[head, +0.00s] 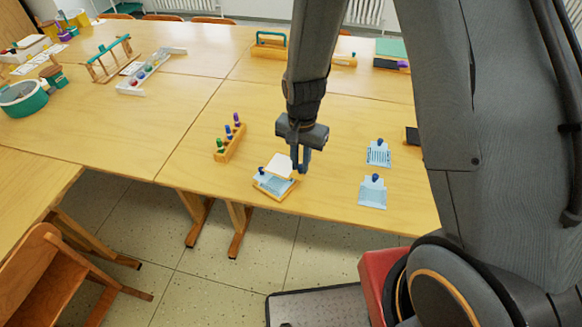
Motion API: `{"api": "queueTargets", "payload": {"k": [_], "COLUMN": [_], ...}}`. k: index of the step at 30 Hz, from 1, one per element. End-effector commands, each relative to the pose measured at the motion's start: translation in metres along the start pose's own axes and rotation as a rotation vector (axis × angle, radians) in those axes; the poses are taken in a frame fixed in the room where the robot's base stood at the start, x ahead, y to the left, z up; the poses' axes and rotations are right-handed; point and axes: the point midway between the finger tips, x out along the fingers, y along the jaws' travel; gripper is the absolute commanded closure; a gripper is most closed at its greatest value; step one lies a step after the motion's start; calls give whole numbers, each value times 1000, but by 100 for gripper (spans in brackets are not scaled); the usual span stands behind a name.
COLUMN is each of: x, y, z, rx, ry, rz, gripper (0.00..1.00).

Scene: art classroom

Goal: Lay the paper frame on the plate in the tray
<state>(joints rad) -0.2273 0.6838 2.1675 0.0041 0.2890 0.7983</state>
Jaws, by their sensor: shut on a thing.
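My gripper (300,164) points down over the front part of the table. It is shut on the paper frame (278,166), a white flat piece that sticks out to the left of the fingers. The frame is just above the tray (266,194), a small wooden tray near the table's front edge. A light blue plate (275,184) lies in the tray, and the frame hides its far part. Whether frame and plate touch, I cannot tell. A small dark blue knob shows at the tray's left end.
A wooden rack (232,146) with green, blue and purple knobbed pieces stands left of the tray. Two light blue pieces with dark blue knobs, a striped one (378,157) and a plain one (372,196), lie to the right. The table between them is clear.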

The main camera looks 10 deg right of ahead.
Motion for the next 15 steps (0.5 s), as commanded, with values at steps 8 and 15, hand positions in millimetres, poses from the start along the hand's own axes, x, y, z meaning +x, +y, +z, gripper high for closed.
{"api": "queueTargets", "payload": {"k": [8,15], "x": [-2,6], "y": [-12,-12], "z": [27,28], "rx": [155,162], "ry": [1,0], "rz": [-2,-1], "gripper": [100,100]}}
